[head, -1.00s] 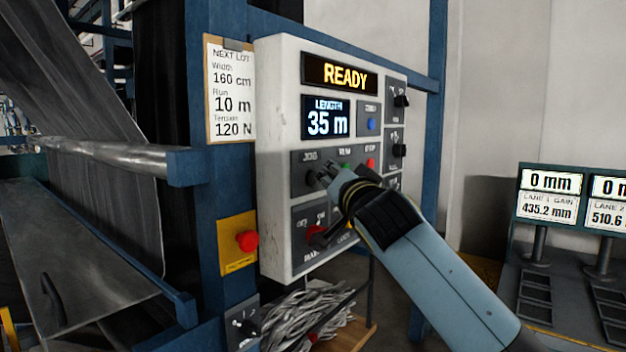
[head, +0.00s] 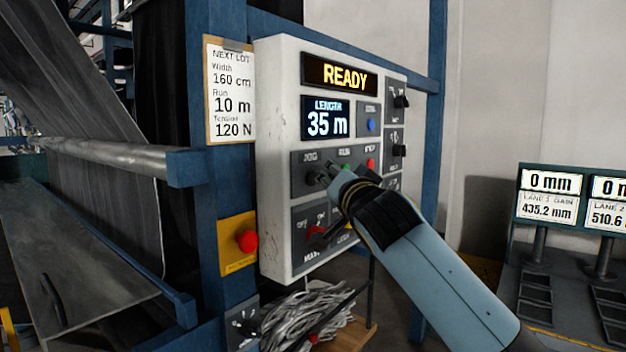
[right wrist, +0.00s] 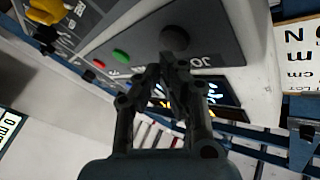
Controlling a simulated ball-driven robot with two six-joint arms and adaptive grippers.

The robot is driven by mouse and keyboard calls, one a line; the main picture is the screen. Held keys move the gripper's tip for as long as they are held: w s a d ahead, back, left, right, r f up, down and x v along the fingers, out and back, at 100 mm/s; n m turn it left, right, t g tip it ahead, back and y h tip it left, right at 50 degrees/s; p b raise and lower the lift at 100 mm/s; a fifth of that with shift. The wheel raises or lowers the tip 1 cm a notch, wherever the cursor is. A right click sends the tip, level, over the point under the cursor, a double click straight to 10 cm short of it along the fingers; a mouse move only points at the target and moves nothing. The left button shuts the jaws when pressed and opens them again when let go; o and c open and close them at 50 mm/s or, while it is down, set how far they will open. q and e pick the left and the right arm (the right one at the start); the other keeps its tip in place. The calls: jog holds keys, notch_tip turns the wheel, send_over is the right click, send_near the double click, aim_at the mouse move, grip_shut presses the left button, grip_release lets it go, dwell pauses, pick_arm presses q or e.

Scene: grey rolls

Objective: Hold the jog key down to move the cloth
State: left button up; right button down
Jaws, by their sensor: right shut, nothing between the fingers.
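The jog key is a dark round button (head: 313,176) under the JOG label on the white control panel (head: 276,130). It also shows in the right wrist view (right wrist: 174,38), just beyond my fingertips. My right gripper (head: 325,173) is shut and empty, its tips close beside the key in the head view. I cannot tell whether they touch it. The right wrist view shows its fingers (right wrist: 172,62) drawn together. The grey cloth (head: 97,110) hangs in a slanting sheet at the left. The panel reads READY and LENGTH 35 m. My left gripper is out of view.
A green button (right wrist: 121,56) and a red button (right wrist: 99,64) sit along the same row as the key. A red stop button (head: 246,242) is on a yellow box to the lower left. A lot card (head: 230,90) reads Run 10 m. Gauge displays (head: 547,181) stand at the right.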

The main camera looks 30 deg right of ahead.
jog(key=shift+w, duration=0.1)
dwell(0.3)
jog(key=shift+w+a, duration=0.15)
jog(key=shift+w, duration=0.2)
jog(key=shift+w+a+b, duration=0.2)
jog(key=shift+w+b, duration=0.15)
dwell(3.1)
jog(key=shift+s, duration=0.1)
dwell(2.9)
jog(key=shift+s+d, duration=0.35)
jog(key=shift+s, duration=0.3)
jog(key=shift+s, duration=0.1)
